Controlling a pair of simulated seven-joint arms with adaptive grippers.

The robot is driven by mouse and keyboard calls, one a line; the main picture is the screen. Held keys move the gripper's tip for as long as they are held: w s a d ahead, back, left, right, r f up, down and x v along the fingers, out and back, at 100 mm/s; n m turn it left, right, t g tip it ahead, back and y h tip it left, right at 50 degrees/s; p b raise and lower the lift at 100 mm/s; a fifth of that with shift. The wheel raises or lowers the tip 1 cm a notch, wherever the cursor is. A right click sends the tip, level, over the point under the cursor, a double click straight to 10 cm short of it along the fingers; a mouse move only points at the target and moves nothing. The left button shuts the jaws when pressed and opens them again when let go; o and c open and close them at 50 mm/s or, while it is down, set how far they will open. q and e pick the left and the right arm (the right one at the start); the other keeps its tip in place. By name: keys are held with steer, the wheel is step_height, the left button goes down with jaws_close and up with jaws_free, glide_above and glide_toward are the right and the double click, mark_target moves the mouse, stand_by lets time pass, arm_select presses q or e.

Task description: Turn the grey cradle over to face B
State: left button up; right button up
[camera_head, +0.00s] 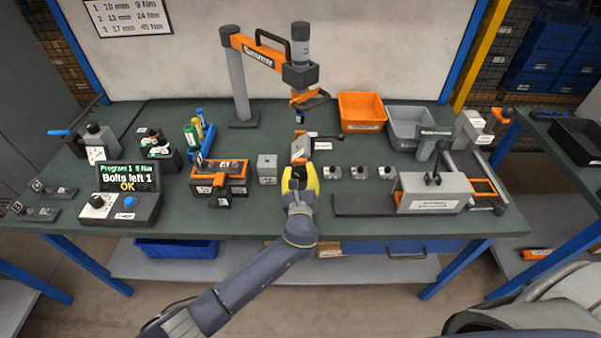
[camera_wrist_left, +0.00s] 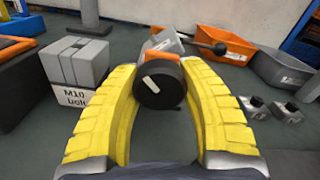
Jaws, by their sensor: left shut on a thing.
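The grey cradle (camera_head: 300,150), with orange parts, stands mid-table just beyond my left gripper (camera_head: 299,174). A white label or lever tag lies at its right. In the left wrist view, a grey and orange part of the cradle (camera_wrist_left: 166,44) shows beyond a black round handle (camera_wrist_left: 160,88) that sits between my yellow fingers (camera_wrist_left: 160,65). My left gripper is shut on this black handle, which appears joined to the cradle. The fingers and handle hide much of the cradle, and no face letter can be read. My right gripper is not in view.
A grey block labelled M10 bolt (camera_head: 267,168) stands left of the cradle, and several small grey blocks (camera_head: 332,172) stand right. A tool arm (camera_head: 238,85) hangs over the cradle. Orange (camera_head: 361,111) and grey (camera_head: 408,127) bins stand behind at right. A display (camera_head: 128,177) reads "Bolts left 1 OK".

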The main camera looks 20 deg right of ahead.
arm_select(q)
steer(key=shift+n, duration=2.6)
steer(key=o, duration=1.3)
steer(key=v, duration=1.2)
